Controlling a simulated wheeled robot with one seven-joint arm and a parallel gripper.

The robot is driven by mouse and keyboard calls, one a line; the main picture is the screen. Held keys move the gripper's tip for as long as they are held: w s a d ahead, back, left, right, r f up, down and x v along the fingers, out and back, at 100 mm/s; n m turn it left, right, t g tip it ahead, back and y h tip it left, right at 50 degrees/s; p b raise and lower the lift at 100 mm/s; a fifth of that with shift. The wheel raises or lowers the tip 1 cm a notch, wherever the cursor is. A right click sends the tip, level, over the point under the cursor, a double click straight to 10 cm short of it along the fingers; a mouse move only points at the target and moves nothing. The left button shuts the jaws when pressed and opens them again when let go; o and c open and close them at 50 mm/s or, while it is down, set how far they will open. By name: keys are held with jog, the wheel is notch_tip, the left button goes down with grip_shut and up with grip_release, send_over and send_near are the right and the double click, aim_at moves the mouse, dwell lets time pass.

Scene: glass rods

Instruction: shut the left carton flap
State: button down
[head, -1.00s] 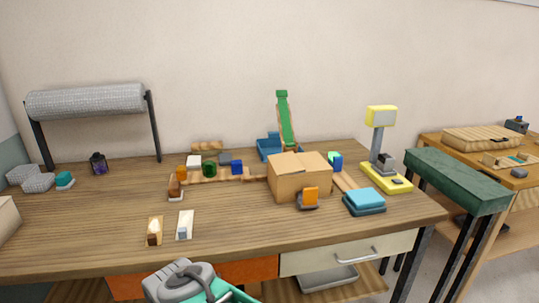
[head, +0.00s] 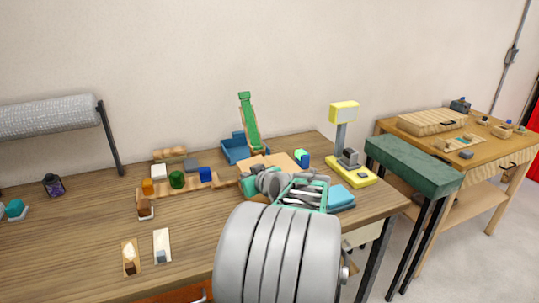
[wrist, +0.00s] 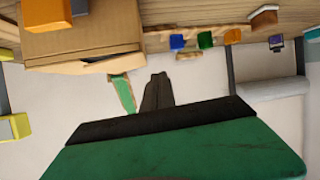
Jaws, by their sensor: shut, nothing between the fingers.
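The cardboard carton (head: 262,161) stands on the table in the head view, its front mostly hidden behind my arm. The wrist view, which is upside down, shows the carton (wrist: 85,32) large at the upper left. A thin flap edge (wrist: 105,64) shows there along the carton's top, slightly raised with a narrow gap under it. I cannot tell the far flap's state. My gripper (wrist: 157,78) is shut and empty. In the wrist view its dark fingers are to the right of the carton, apart from the flap in the picture. In the head view its fingertips are hidden.
A blue bin with a green slide (head: 249,122) stands behind the carton. Coloured blocks on wooden strips (head: 177,180) lie to its left. A yellow scale (head: 350,171) and a blue folded stack (head: 341,198) are to the right.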

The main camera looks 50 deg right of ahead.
jog(key=s+d+r+m+h, duration=0.1)
jog(key=s+d+r+h, duration=0.25)
jog(key=s+d, duration=0.4)
jog(key=shift+t+y, duration=0.4)
jog(key=shift+y, duration=0.05)
jog(key=p+x, duration=0.1)
jog(key=x, duration=0.6)
jog(key=r+p+x, duration=0.1)
jog(key=x, duration=0.3)
jog(key=shift+w+d+p, duration=0.2)
jog(key=shift+w+p, duration=0.15)
jog(key=shift+w, duration=0.1)
jog(key=f, duration=0.3)
jog(key=shift+s+d+f, duration=0.2)
jog(key=shift+s+f, duration=0.05)
jog(key=shift+f, duration=0.35)
jog(key=shift+f, duration=0.1)
